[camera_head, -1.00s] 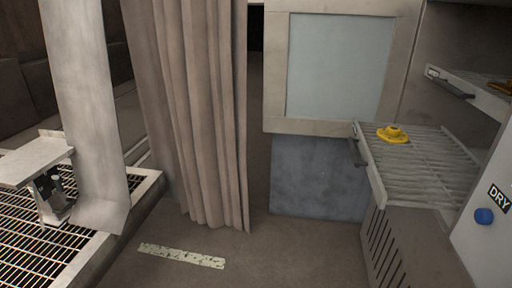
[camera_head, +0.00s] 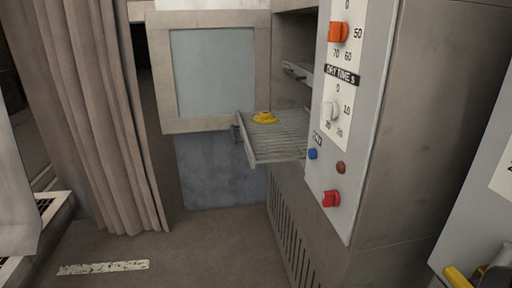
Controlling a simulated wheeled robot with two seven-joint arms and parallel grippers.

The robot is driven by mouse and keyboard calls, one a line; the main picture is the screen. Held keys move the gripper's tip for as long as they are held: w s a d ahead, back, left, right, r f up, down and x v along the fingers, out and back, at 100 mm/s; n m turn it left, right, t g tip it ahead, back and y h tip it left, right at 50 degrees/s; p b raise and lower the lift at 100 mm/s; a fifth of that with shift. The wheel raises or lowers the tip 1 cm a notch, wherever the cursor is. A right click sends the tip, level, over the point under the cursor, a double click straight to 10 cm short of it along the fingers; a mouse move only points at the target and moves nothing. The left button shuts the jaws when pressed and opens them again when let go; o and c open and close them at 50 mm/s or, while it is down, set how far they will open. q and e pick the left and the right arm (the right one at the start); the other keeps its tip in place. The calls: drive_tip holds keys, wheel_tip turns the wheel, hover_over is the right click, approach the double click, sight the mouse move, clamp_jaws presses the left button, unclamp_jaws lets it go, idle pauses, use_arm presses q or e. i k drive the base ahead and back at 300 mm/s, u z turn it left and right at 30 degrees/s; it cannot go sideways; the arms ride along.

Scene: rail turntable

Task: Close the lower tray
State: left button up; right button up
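The lower tray (camera_head: 275,148) is a grey slatted rack that sticks out of the drying cabinet's opening. A dark handle (camera_head: 237,133) is on its left front edge. A yellow round object with a raised middle (camera_head: 264,118) lies on the tray's far part. The upper tray (camera_head: 298,72) sits above it, mostly inside the opening, with its handle end showing. The cabinet's control panel hides the right part of both trays. Neither of my grippers is in view.
The cabinet door (camera_head: 214,77) with a pale window stands open behind the tray. The control panel (camera_head: 333,130) has orange, blue and red knobs. A brown curtain (camera_head: 95,115) hangs at left. A yellow and dark thing (camera_head: 457,277) shows at bottom right. The floor (camera_head: 205,255) before the cabinet is clear.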

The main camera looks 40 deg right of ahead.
sight(290, 123)
drive_tip(key=z, duration=1.1)
drive_tip(key=i, duration=0.9)
drive_tip(key=u, duration=0.1)
drive_tip(key=k, duration=0.6)
drive_tip(key=u, duration=0.45)
drive_tip(key=i, duration=1.55)
drive_tip(key=z, duration=0.85)
